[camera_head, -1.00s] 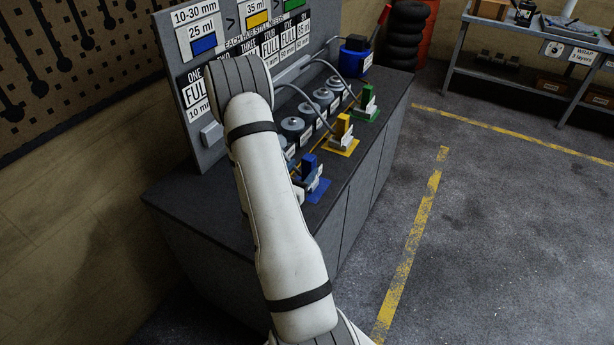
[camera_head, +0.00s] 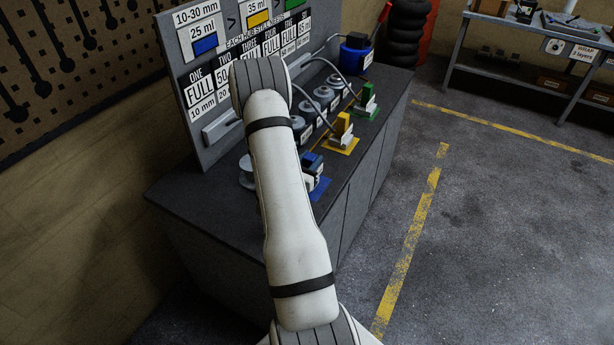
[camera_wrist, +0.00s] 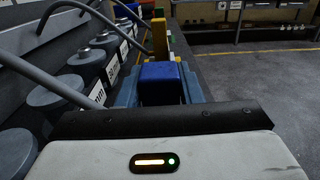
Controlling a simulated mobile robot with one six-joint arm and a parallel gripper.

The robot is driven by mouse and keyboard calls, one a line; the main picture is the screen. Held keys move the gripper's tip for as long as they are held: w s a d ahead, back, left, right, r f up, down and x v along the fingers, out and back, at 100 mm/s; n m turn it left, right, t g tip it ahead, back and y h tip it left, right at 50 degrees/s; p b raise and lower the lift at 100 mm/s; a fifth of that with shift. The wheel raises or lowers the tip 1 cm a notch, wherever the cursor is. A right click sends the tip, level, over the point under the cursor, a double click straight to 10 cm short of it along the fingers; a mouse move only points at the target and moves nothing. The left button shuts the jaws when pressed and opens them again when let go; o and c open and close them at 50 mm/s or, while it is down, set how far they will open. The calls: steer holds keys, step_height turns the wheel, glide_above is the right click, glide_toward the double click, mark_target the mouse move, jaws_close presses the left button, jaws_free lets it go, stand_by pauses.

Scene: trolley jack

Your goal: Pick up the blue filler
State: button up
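The blue filler (camera_head: 312,163) stands at the near end of the bench, by a blue mat (camera_head: 321,188). My arm partly hides it in the head view. In the wrist view the blue filler's block (camera_wrist: 160,72) is straight ahead, between the blue-grey fingers of my gripper (camera_wrist: 161,92). The fingers flank it closely on both sides. I cannot tell whether they press on it. Its lower part is hidden by my gripper.
The yellow filler (camera_head: 343,131) and green filler (camera_head: 368,100) stand farther along the bench (camera_head: 227,206). Grey-lidded pots (camera_wrist: 56,90) and curved hoses (camera_wrist: 45,82) lie close on the left. A sign board (camera_head: 204,92) stands behind. The floor at right is clear.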

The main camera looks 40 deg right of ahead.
jaws_close()
steer(key=shift+r, duration=0.1)
stand_by(0.8)
